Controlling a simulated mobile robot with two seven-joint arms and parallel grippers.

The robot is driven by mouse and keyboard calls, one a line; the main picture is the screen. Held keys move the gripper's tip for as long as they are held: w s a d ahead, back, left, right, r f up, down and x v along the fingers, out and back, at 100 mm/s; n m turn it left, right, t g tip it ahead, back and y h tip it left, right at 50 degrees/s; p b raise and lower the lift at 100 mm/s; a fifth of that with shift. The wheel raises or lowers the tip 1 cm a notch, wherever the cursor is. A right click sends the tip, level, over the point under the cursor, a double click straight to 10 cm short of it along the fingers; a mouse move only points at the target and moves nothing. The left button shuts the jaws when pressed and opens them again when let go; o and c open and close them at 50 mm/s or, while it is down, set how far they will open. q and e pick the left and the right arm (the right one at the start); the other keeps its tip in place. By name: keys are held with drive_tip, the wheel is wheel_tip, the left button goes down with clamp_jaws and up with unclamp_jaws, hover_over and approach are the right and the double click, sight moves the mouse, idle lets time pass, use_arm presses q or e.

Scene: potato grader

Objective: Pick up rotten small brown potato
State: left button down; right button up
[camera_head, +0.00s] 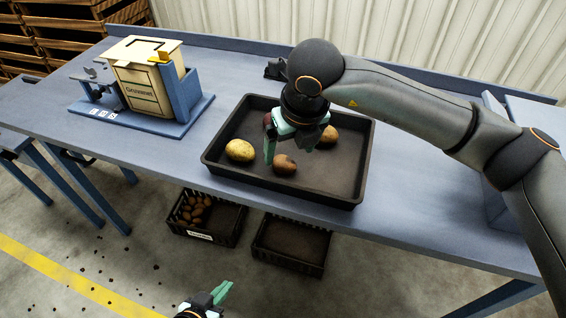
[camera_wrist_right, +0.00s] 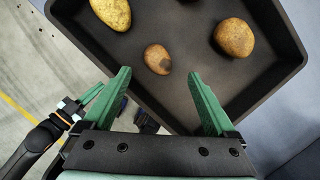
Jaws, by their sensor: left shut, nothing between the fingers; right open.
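A small brown potato (camera_head: 285,164) lies in the black tray (camera_head: 340,186). In the right wrist view the small brown potato (camera_wrist_right: 156,57) shows a dark patch on one side. My right gripper (camera_head: 289,152) is over the tray, above and close to this potato. In the wrist view the right gripper (camera_wrist_right: 158,76) is open and empty, with the potato just beyond the gap between its fingertips. My left gripper (camera_head: 223,291) is shut and empty, low in front of the table.
A labelled box (camera_head: 143,88) stands left on the table. Under it are a crate of potatoes (camera_head: 207,232) and an empty-looking crate (camera_head: 290,262).

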sight(284, 161)
drive_tip(key=shift+a+x, duration=0.2)
drive_tip(key=shift+x, duration=2.5)
drive_tip(key=shift+r, duration=0.1)
drive_tip(key=c, duration=1.4)
drive_tip(key=shift+c, duration=0.2)
